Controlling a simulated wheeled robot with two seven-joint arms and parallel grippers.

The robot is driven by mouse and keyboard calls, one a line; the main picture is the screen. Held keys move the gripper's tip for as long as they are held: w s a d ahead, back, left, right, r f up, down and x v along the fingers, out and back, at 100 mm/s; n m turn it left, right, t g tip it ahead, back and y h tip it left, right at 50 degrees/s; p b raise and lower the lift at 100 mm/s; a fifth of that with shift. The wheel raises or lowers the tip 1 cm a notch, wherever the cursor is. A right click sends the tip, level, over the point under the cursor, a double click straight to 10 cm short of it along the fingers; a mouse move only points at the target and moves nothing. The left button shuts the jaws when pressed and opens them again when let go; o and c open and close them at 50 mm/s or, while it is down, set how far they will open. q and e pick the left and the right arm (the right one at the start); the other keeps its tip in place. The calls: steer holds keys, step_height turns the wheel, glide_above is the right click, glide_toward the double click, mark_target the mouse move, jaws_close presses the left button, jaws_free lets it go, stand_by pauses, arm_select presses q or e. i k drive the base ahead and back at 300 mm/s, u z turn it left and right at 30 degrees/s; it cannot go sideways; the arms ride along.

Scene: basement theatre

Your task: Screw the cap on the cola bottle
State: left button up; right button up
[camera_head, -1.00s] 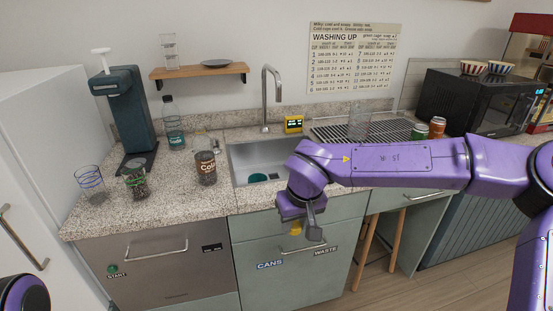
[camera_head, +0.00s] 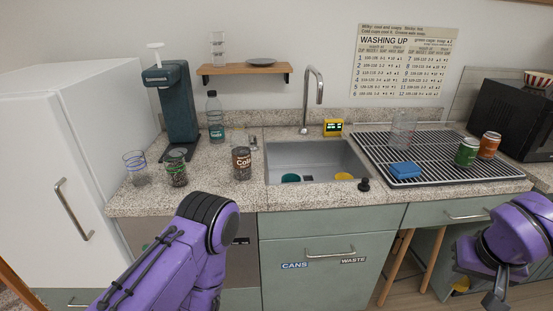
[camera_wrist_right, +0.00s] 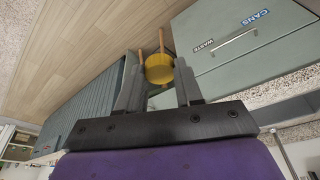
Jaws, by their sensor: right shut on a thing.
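The cola bottle (camera_head: 241,163), dark brown with a "Cola" label, stands upright on the counter left of the sink. Its upper part is clear and hard to make out. My right gripper (camera_head: 474,288) is low at the right, in front of the cabinets and far from the bottle. In the right wrist view, my right gripper (camera_wrist_right: 160,88) is shut on a yellow round piece (camera_wrist_right: 160,68), shaped like a cap. A bit of yellow also shows by it in the head view. My left arm comes in at bottom left; its gripper is out of frame.
A teal-labelled bottle (camera_head: 215,120), a dark green machine (camera_head: 178,105) and two glasses stand near the cola bottle. The sink (camera_head: 315,160) and a black rack (camera_head: 440,165) with cans and a blue sponge (camera_head: 405,169) lie right. A small black piece (camera_head: 364,185) sits at the counter edge.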

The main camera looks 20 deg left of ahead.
mark_target(240, 139)
steer(key=i, duration=1.1)
steer(key=u, duration=1.5)
